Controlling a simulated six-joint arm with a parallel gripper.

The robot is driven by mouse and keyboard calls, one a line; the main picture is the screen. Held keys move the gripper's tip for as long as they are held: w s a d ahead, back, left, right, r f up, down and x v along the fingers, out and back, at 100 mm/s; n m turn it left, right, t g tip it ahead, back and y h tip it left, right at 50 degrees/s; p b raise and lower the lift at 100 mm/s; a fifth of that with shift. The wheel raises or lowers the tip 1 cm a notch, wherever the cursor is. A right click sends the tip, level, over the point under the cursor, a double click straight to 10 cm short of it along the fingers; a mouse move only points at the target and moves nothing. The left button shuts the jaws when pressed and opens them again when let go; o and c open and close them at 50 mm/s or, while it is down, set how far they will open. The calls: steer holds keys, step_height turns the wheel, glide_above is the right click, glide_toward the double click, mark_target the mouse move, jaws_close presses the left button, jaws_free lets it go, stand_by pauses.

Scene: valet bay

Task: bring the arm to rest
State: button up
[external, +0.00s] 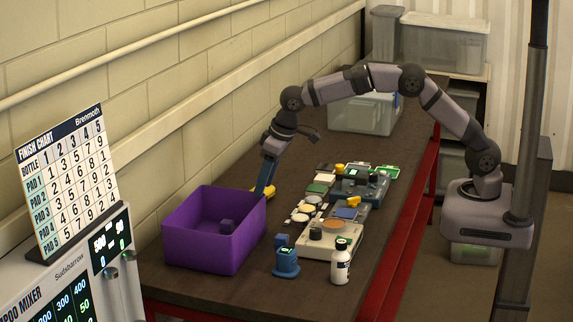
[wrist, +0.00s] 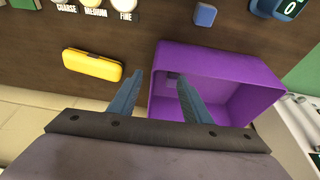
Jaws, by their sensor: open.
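My gripper (external: 263,184) points down at the far edge of the purple bin (external: 196,252), on the wall side of the bench. In the wrist view my gripper (wrist: 160,78) has its two blue fingers spread with nothing between them. The purple bin (wrist: 235,60) is just right of the left finger, and the right finger overlaps its opening. I cannot tell the exact height of the fingertips above the bench.
A yellow case (external: 269,191) lies close beside my gripper. A blue block (wrist: 205,15) sits on the bench near the bin. A white bottle (external: 341,262), a blue device (external: 286,262) and several pads and instruments crowd the right side. The wall runs along the left.

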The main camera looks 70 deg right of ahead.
steer(key=s+d+f+g, duration=0.1)
steer(key=s+d, duration=0.3)
steer(key=s, duration=0.8)
steer(key=s+d+f+g, duration=0.1)
steer(key=s+d+f, duration=0.2)
steer(key=s, duration=0.9)
steer(key=s+d+f+g, duration=0.1)
steer(key=s+d, duration=0.5)
steer(key=s, duration=0.6)
steer(key=shift+f+g, duration=0.4)
steer(key=shift+f, duration=0.35)
